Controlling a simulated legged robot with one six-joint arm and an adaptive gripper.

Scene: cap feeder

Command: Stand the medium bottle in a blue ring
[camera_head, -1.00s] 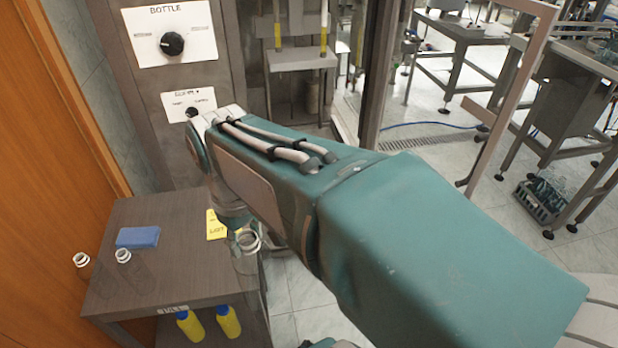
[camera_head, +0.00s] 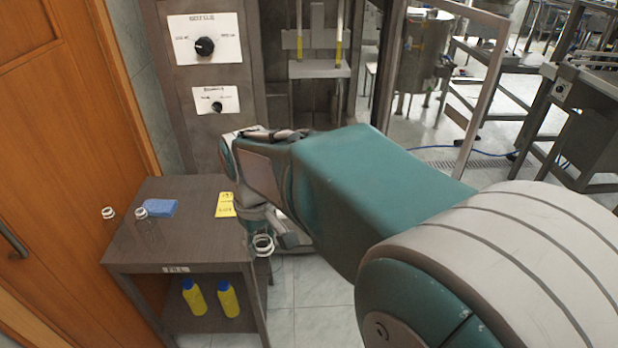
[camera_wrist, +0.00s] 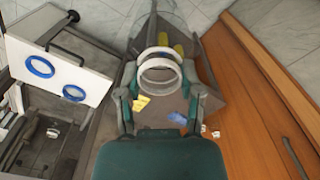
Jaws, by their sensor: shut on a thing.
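My gripper (camera_wrist: 160,92) is shut on a clear bottle (camera_wrist: 165,24) with a white neck ring. I take it for the medium bottle, though its size is hard to judge. In the head view the held bottle's white mouth (camera_head: 263,245) shows at the table's right edge, below my wrist; its clear body is hard to make out. Two blue rings, one (camera_wrist: 40,67) and another (camera_wrist: 74,93), lie on a white panel (camera_wrist: 88,58) at the left of the wrist view, apart from the bottle. The rings are not visible in the head view.
Two clear bottles, one (camera_head: 108,213) and one (camera_head: 150,228), stand on the dark table (camera_head: 190,245) with a blue sponge (camera_head: 161,207) and yellow notes (camera_head: 226,205). Yellow bottles (camera_head: 229,299) are on its lower shelf. An orange door (camera_head: 60,120) borders the left; a control cabinet (camera_head: 200,140) stands behind.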

